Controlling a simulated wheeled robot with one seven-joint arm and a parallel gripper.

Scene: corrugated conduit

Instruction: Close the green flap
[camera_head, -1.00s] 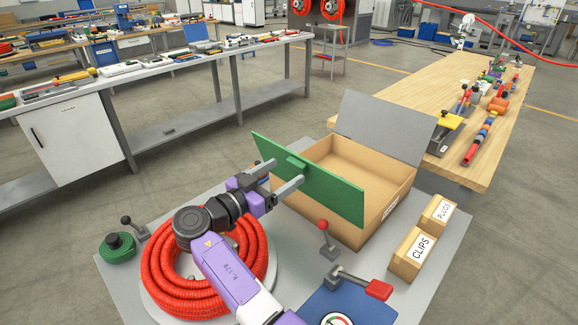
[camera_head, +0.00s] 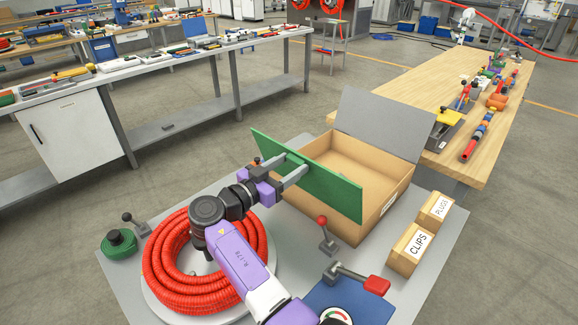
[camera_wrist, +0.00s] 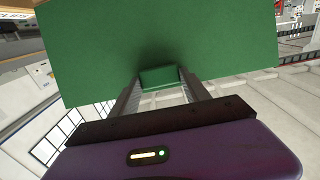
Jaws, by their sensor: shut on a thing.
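The green flap (camera_head: 325,185) stands tilted up along the near left side of an open cardboard box (camera_head: 385,205). In the wrist view the flap (camera_wrist: 165,45) fills the upper middle, with a small green tab (camera_wrist: 160,78) on its face. My gripper (camera_head: 293,168) is at the flap's outer face, with its two fingers on either side of the tab. In the wrist view my gripper (camera_wrist: 160,88) is shut on this tab. A grey flap (camera_head: 385,125) stands raised at the box's far side. The tab is mostly hidden by my fingers in the head view.
Small boxes marked CLIPS (camera_head: 408,250) and PLUGS (camera_head: 435,210) stand right of the box. A red-knobbed lever (camera_head: 325,235) stands close in front of it. A red conduit coil (camera_head: 165,265) lies under my arm. A wooden bench (camera_head: 480,110) is behind right.

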